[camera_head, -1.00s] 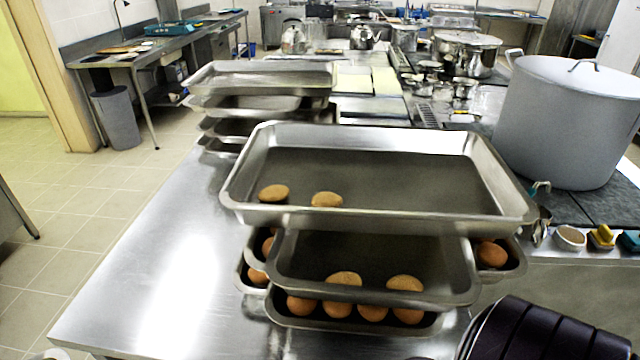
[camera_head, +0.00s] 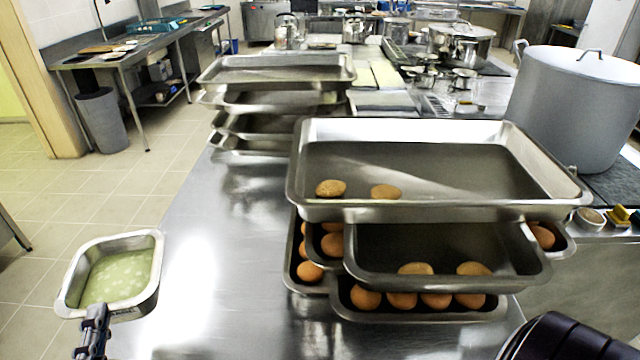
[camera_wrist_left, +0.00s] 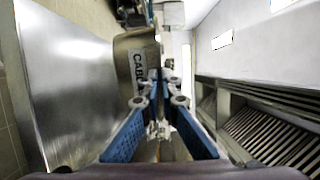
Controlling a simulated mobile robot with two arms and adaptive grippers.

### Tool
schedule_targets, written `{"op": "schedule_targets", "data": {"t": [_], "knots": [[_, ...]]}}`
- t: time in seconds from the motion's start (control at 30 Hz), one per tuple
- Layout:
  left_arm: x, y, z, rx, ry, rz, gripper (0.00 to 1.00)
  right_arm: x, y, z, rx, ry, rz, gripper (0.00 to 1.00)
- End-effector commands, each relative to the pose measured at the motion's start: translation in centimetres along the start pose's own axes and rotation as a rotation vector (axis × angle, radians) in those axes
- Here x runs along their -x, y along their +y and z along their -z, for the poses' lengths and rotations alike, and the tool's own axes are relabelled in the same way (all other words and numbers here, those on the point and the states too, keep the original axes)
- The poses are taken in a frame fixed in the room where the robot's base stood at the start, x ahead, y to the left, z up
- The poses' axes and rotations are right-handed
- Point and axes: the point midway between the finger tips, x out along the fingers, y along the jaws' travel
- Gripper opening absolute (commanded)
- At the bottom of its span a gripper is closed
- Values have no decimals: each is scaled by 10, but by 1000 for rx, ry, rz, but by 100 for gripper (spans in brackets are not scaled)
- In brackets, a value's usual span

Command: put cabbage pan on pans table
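The cabbage pan (camera_head: 148,301) is a small steel pan with pale green contents, at the lower left of the head view. It appears over the left edge of the steel table (camera_head: 190,290); the gap in height cannot be told. My left gripper (camera_head: 97,318) is at its near rim. In the left wrist view the fingers (camera_wrist_left: 158,88) are close together on the wall of the pan, beside its partly hidden label (camera_wrist_left: 138,70), which reads "CAB". The fingers look shut on the rim. My right gripper is not in view.
Stacked trays (camera_head: 440,214) with brown round items fill the table's middle right. More stacked trays (camera_head: 275,75) stand behind. A large grey pot (camera_head: 570,110) stands at right. A bare strip of table lies between the pan and the near trays.

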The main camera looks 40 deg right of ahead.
Motion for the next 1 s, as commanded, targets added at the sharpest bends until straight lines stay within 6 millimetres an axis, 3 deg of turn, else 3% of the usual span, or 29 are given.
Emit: {"op": "schedule_targets", "data": {"t": [0.03, 0.53, 0.87, 1.0], "knots": [[-8, -11, 5, -7, 26, 19, 0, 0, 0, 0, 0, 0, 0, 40], [-75, -53, 58, 6, 273, 34, 0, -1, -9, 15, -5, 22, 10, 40], [-88, -59, 64, 13, 317, 37, 0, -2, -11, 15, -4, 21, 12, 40], [-88, -52, 63, 15, 315, 35, 0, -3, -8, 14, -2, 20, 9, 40]]}}
